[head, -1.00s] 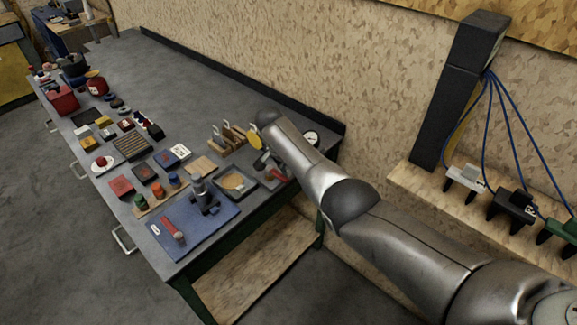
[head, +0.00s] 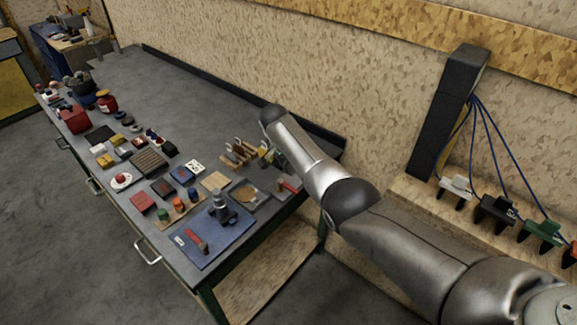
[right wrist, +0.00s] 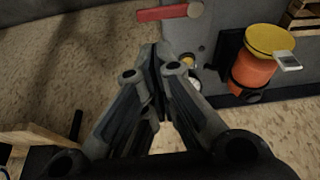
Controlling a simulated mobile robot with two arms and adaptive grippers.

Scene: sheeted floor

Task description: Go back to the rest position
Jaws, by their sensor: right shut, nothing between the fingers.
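My right gripper (right wrist: 158,62) shows in the right wrist view with its fingers together and nothing between them. It points toward a grey surface, near a red-handled tool (right wrist: 168,13) and an orange and yellow object (right wrist: 262,70). I cannot tell whether it touches anything. In the head view my right arm reaches in from the lower right toward the right end of the workbench (head: 165,88); the gripper itself is hard to make out behind the arm. My left gripper is in neither current view.
The near part of the bench is crowded: a blue mat (head: 190,261), a red box (head: 75,121) and several small items. A speckled wall (head: 330,85) runs behind. A black post (head: 445,110) and hanging clamps (head: 496,211) stand at right.

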